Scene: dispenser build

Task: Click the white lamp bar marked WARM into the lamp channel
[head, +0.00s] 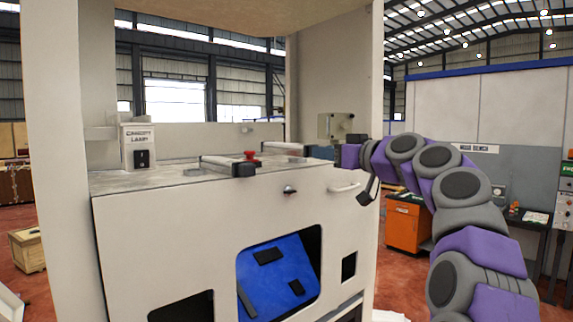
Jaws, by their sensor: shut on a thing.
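My gripper (319,152) is small in the head view, at the right rear of the cabinet's top deck. It is shut on a white bar with a dark end (284,147), which reaches left from it just above the deck. The bar looks level, but any WARM marking is too small to read. A second pale bar with dark end blocks (222,164) is on the deck nearer the front. I cannot tell whether the held bar touches anything. I cannot make out the lamp channel for certain in this view.
The white cabinet (185,235) has a left post (60,150), a right post (376,70) and an overhead canopy (220,12). A white labelled box (139,147) stands on the deck's left. A red knob (250,155) sits near the front edge. An orange workbench (402,226) stands right.

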